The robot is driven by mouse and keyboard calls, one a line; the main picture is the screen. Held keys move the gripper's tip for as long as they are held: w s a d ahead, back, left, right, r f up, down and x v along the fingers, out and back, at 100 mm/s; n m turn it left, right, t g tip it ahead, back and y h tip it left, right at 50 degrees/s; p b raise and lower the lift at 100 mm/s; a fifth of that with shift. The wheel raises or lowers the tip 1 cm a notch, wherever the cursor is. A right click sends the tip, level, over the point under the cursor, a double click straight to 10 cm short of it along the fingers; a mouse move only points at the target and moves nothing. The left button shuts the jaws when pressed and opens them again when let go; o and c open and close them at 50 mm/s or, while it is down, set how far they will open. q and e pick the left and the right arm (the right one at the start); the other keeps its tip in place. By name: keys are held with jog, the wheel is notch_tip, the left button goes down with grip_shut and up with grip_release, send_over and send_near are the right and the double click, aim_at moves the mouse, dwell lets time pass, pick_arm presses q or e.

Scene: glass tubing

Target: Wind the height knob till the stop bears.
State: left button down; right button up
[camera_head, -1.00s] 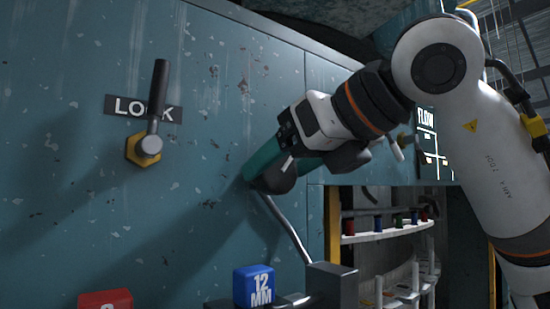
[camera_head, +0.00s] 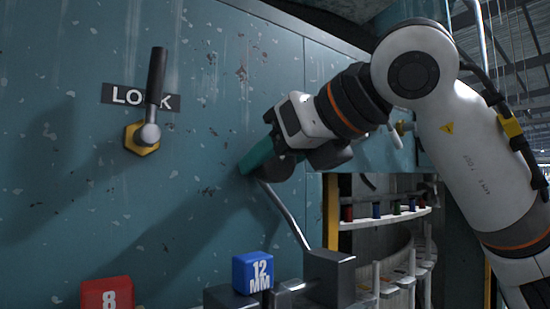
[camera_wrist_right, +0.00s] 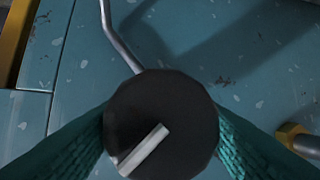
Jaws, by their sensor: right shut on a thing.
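The height knob (camera_wrist_right: 160,115) is a dark round knob with a white bar across its face in the right wrist view. The bar slants from lower left to upper right. The teal fingers of my right gripper (camera_wrist_right: 160,145) press on it from both sides. In the head view my right gripper (camera_head: 257,158) is against the blue panel and shut on the knob (camera_head: 277,171), which is partly hidden by the hand. A bent metal rod (camera_head: 287,218) runs from beside the knob down to a grey block (camera_head: 330,276). My left gripper is not in view.
A black-handled lever (camera_head: 155,80) on a yellow hex base is at the LOCK label (camera_head: 116,94). A blue 12 MM block (camera_head: 252,273) and a red 8 block (camera_head: 106,296) are at the bottom. A rack with coloured pieces (camera_head: 385,212) stands at right.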

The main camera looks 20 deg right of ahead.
jog(key=m+y+b, duration=0.1)
jog(key=m+b, duration=0.1)
jog(key=b, duration=0.1)
jog(key=shift+f+b, duration=0.2)
jog(key=shift+b, duration=0.15)
jog(key=m+y+b, duration=0.2)
jog(key=m+b, duration=0.1)
jog(key=shift+d+r, duration=0.1)
jog(key=shift+r+m, duration=0.15)
jog(key=shift+m, duration=0.15)
dwell(0.3)
jog(key=o, duration=1)
jog(key=shift+c, duration=0.2)
